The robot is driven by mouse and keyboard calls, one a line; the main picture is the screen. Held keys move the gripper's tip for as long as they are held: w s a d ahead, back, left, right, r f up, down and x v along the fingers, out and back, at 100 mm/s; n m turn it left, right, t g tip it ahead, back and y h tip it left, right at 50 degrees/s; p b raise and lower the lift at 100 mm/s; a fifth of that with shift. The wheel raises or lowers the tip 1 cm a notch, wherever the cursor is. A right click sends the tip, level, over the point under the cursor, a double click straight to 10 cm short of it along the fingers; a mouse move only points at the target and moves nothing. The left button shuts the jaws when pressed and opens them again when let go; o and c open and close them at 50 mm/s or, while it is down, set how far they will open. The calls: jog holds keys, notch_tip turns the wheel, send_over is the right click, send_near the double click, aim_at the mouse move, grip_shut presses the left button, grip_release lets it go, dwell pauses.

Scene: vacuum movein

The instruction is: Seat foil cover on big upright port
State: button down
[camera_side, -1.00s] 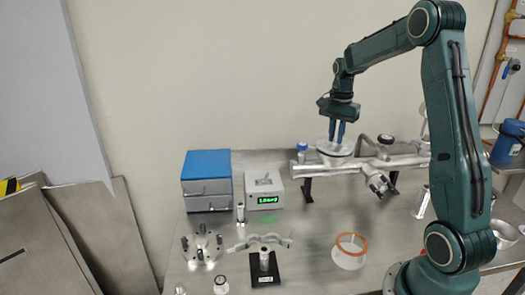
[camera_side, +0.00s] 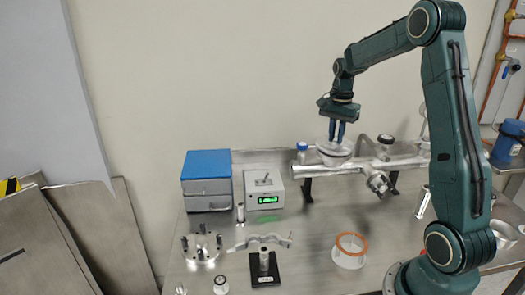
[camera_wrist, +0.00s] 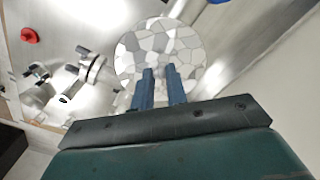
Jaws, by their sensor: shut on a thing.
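The foil cover (camera_wrist: 150,45) is a round, pale, crinkled-looking disc in the wrist view. My gripper (camera_wrist: 160,72) has its two blue fingers shut on it near the disc's lower middle. In the side view my gripper (camera_side: 336,138) points down, with the cover right over the big upright port (camera_side: 335,157) on the metal pipe. From the side, the cover looks to be at or very close to the port's top. I cannot tell whether it touches all round. In the wrist view the cover hides the port.
The horizontal pipe (camera_side: 385,166) with valves and side fittings runs right of the port. A blue-topped box (camera_side: 206,180) and a meter with a green display (camera_side: 265,192) stand left. An orange-rimmed ring (camera_side: 350,250) and a black-based stand (camera_side: 264,270) lie in front.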

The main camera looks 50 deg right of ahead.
jog(key=shift+f, duration=0.55)
dwell(0.8)
jog(key=c, duration=1.3)
grip_release()
notch_tip(320, 180, up, 14)
jog(key=shift+f, duration=0.1)
jog(key=shift+a, duration=0.1)
